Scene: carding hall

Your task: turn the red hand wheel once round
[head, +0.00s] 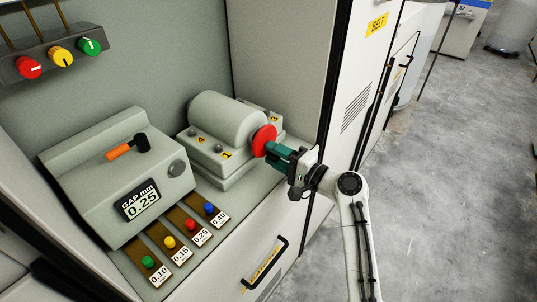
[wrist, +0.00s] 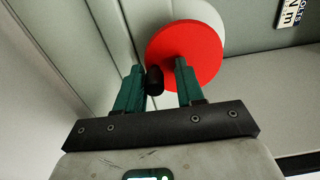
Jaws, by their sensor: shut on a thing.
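The red hand wheel (head: 264,138) is a round disc on the right end of a grey cylindrical housing (head: 226,118). It also shows in the wrist view (wrist: 190,50), just beyond my fingertips. A short black handle (wrist: 154,81) stands out from the wheel's face. My gripper (head: 272,150) reaches the wheel from the right. Its green fingers (wrist: 160,78) are on either side of the black handle and shut on it. In the head view the fingers hide the handle and the lower right of the wheel.
A grey box with an orange-handled lever (head: 125,150) and a 0.25 gap display (head: 141,203) stands left of the housing. Several coloured pegs with number tags (head: 170,242) line the front. Three knobs (head: 61,56) are upper left. Open floor (head: 445,160) lies right.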

